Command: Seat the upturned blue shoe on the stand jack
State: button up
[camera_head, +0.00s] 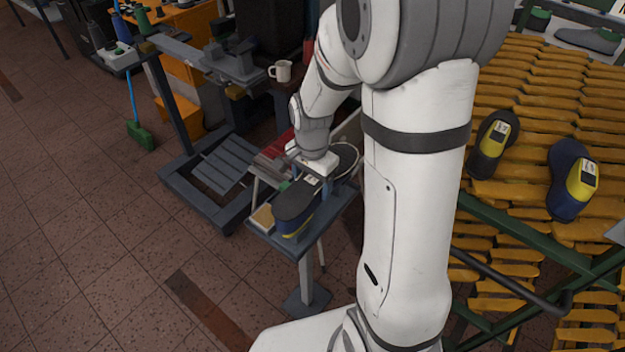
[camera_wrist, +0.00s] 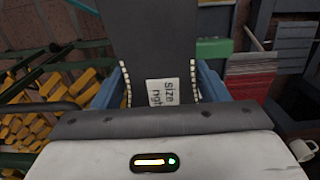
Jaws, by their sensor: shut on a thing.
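The upturned blue shoe (camera_head: 294,203) shows its dark sole and blue and yellow side in the head view, over a small blue-grey stand table. In the wrist view its dark sole (camera_wrist: 150,42) fills the top middle, with a white size label near my gripper.
Two shoes lie on the yellow rack (camera_head: 520,130) at right. A white mug (camera_head: 281,71) stands behind.

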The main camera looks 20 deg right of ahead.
jog(key=o, duration=1.8)
jog(key=shift+c, duration=0.2)
notch_tip(320, 180, up, 8)
jog(key=shift+f, duration=0.1)
jog(key=s+r+n+t, duration=0.1)
jog(key=s+r+n, duration=0.2)
jog(key=s+n, duration=0.2)
jog(key=s+r+n+t, duration=0.2)
jog(key=s+r+n, duration=0.2)
jog(key=s, duration=0.5)
jog(key=shift+d+n, duration=0.35)
jog(key=shift+n, duration=0.55)
